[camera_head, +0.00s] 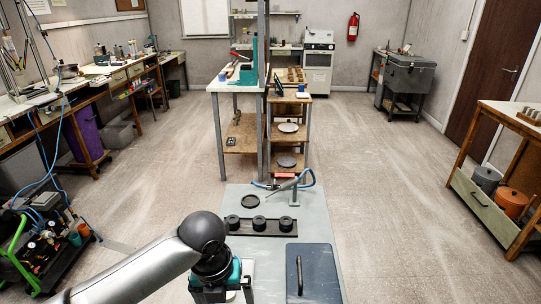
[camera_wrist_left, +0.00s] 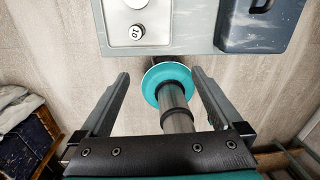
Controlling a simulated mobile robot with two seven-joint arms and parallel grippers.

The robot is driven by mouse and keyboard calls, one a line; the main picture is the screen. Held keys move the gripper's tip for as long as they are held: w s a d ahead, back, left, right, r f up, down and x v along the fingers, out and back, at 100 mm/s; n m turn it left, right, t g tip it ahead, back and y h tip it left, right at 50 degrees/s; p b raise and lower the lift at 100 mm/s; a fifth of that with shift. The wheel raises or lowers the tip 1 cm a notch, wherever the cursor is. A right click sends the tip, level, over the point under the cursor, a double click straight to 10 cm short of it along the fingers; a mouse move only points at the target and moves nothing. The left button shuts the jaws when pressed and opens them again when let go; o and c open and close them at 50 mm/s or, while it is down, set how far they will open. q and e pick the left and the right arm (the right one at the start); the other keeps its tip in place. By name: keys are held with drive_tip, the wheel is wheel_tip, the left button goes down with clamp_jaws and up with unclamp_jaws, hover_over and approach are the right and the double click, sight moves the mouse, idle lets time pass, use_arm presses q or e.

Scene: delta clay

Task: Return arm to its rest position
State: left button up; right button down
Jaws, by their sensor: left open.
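My left arm (camera_head: 140,268) comes in from the lower left of the head view and reaches over the near end of the grey worktable (camera_head: 318,222). My left gripper (camera_head: 222,293) points down at the bottom edge there, partly cut off. The table edge (camera_wrist_left: 190,40) lies beyond the fingertips. My right arm and gripper are not in view.
A blue case with a handle (camera_head: 312,272) lies right of the gripper. A black rack (camera_head: 273,234) with three round black pieces lies ahead of it, with a black disc (camera_head: 250,201) behind. A hose tool (camera_head: 288,184) crosses the far end. Open floor (camera_head: 385,215) lies to the right.

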use_arm(q)
drive_tip(key=s+d+f+n+t+h, duration=0.3)
drive_tip(key=s+n, duration=0.4)
drive_tip(key=n, duration=0.9)
drive_tip(key=s+a+n+y, duration=0.4)
drive_tip(key=s+a+n, duration=0.6)
drive_tip(key=n, duration=0.8)
wheel_tip(320, 180, down, 24)
drive_tip(key=g+b, duration=0.1)
drive_tip(key=b, duration=0.1)
drive_tip(key=s+a+f+m+g+b, duration=0.1)
drive_tip(key=s+a+f+b, duration=0.1)
drive_tip(key=s+f, duration=1.3)
drive_tip(key=shift+s+a+f, duration=0.15)
drive_tip(key=shift+a+f, duration=0.35)
drive_tip(key=shift+a, duration=0.05)
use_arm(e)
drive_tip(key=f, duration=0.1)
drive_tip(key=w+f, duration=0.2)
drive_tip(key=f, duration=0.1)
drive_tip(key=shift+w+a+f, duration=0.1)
